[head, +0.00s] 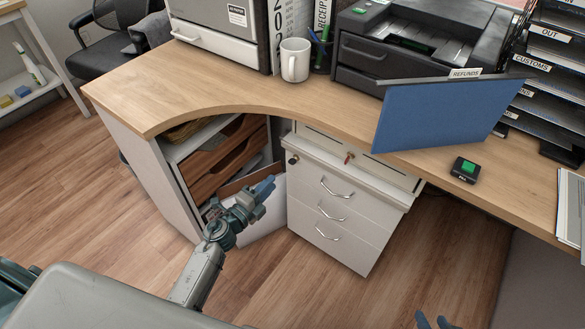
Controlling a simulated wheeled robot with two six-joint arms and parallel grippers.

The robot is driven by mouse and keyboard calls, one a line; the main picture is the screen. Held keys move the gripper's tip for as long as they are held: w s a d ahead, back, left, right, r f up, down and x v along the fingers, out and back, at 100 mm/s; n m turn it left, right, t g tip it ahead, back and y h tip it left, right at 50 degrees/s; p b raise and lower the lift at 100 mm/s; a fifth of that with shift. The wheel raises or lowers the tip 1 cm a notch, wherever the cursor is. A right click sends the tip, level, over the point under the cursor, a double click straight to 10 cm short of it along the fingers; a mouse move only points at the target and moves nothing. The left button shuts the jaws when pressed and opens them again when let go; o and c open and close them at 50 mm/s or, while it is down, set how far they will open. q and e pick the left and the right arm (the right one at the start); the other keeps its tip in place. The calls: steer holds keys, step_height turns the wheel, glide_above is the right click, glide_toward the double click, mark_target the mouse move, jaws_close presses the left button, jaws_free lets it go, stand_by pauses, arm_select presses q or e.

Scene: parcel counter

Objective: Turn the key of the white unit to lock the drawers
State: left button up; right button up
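The white unit (330,232) stands under the desk with several drawer fronts and curved metal handles; the fronts look closed. A small dark and brass piece (293,159), apparently a key in a lock, sits at its upper left corner. A small red-brown piece (348,158), also key-like, sticks out of the pale panel just above the unit. My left gripper (265,187) is left of the unit, apart from both pieces; its blue fingers overlap, so its opening is unclear. My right gripper (433,321) shows only spread blue fingertips at the bottom edge, with nothing seen between them.
The wooden desk (215,88) overhangs the unit. A blue refunds folder (440,112) projects over the desk's front edge. A small box with a green button (465,170) lies right of it. Open shelves with brown trays (222,158) stand behind my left gripper. Floor in front is clear.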

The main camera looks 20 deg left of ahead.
mark_target(293, 161)
arm_select(q)
steer(key=x, duration=0.9)
steer(key=shift+w+b, duration=0.2)
steer(key=shift+b, duration=0.1)
jaws_close()
